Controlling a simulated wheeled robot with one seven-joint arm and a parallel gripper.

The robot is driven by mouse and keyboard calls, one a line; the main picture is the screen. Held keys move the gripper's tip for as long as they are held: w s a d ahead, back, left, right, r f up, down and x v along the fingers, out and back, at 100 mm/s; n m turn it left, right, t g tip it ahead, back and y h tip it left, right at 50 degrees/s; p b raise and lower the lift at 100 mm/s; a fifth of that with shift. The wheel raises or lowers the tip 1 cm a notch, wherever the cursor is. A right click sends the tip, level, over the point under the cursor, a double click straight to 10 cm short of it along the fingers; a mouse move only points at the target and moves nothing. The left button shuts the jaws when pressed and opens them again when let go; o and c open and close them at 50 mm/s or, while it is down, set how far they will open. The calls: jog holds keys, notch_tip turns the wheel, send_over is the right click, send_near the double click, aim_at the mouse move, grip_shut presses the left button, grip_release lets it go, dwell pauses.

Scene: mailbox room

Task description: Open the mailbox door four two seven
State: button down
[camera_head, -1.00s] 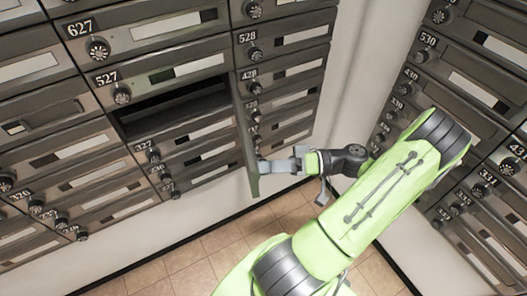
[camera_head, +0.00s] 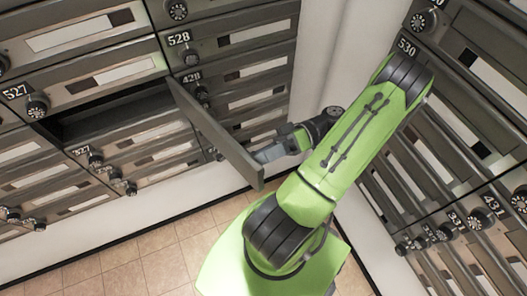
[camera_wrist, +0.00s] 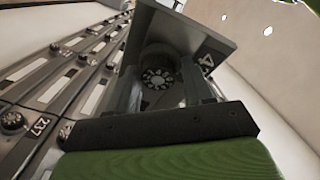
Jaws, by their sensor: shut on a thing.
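The door of mailbox 427 (camera_head: 218,135) stands swung out from the left wall, hinged on the right of its compartment. The dark open compartment (camera_head: 115,110) shows below the box labelled 527. My gripper (camera_head: 272,152) is at the door's free end, on its right side, and the door hides part of the fingers. In the wrist view, my gripper (camera_wrist: 162,88) is shut on the door's round dial knob (camera_wrist: 158,78), with a finger on each side. The door (camera_wrist: 192,30) also shows there, with part of its number at the right.
Closed mailboxes with dial knobs fill the left wall, such as box 528 (camera_head: 225,40). Another mailbox bank (camera_head: 465,120) stands close on the right, beyond my arm. The tiled floor (camera_head: 150,255) below is clear.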

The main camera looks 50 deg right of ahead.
jog(key=shift+w+d, duration=0.15)
jog(key=shift+d, duration=0.05)
jog(key=shift+f, duration=0.1)
jog(key=c, duration=0.8)
grip_release()
jog(key=o, duration=0.4)
jog(key=shift+w, duration=0.25)
jog(key=shift+c, duration=0.2)
jog(key=shift+s, duration=0.15)
jog(key=p+v, duration=0.4)
jog(key=v, duration=0.3)
jog(key=shift+d, duration=0.2)
